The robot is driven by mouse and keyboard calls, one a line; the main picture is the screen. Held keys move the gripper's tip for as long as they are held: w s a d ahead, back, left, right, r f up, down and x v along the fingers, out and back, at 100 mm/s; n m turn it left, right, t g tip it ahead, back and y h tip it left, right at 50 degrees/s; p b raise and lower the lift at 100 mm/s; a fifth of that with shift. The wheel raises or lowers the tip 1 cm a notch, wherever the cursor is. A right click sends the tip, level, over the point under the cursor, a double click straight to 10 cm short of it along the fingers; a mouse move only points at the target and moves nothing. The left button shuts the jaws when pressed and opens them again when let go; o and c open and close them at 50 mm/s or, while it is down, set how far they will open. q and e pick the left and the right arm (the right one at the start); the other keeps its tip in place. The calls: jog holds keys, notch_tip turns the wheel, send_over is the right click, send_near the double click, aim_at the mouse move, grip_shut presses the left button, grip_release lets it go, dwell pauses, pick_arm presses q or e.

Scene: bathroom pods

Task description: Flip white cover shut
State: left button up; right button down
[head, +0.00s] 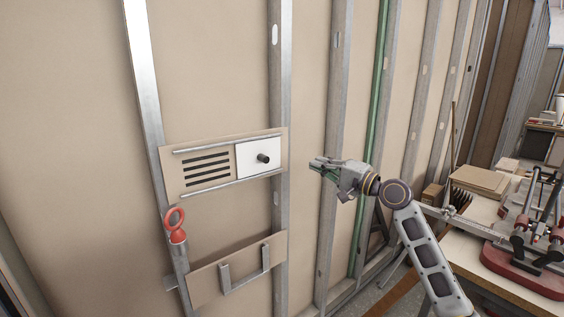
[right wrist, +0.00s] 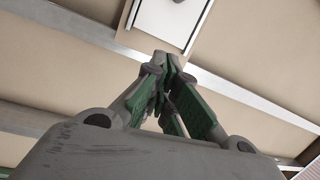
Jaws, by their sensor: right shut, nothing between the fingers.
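The white cover (head: 249,157) is a flat white panel with a black knob (head: 263,158), lying between two metal rails on the right part of a tan board (head: 222,149) on the wall. Dark slots (head: 207,166) show uncovered to its left. Part of the cover also shows at the top of the right wrist view (right wrist: 164,20). My right gripper (head: 316,168) is shut and empty, to the right of the cover and apart from it. In the right wrist view its green-padded fingers (right wrist: 165,70) point toward the cover. My left gripper is not in view.
Metal studs (head: 280,100) run up the tan wall. A red ring-topped tool (head: 175,222) sits at lower left, beside a lower board with a handle-like bracket (head: 244,272). A cluttered workbench (head: 485,210) stands at the right, behind my right arm.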

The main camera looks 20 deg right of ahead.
jog(key=m, duration=0.2)
jog(key=a+f+m+g, duration=0.1)
jog(key=shift+s+f+y, duration=0.1)
jog(key=shift+s+y, duration=0.15)
jog(key=shift+y, duration=0.05)
jog(key=shift+w, duration=0.1)
dwell(0.4)
jog(key=p, duration=0.3)
send_near(279, 157)
jog(key=shift+x, duration=2.5)
jog(key=shift+s+a+r+p, duration=0.15)
jog(key=shift+s+a, duration=0.1)
jog(key=shift+a, duration=0.35)
jog(key=shift+s+a+r+p, duration=0.15)
jog(key=shift+s+a, duration=0.1)
jog(key=shift+a, duration=0.4)
jog(key=shift+s+a+r+p, duration=0.15)
jog(key=shift+s+a+r, duration=0.1)
jog(key=shift+a, duration=0.35)
jog(key=shift+d+f, duration=0.1)
jog(key=shift+f, duration=0.05)
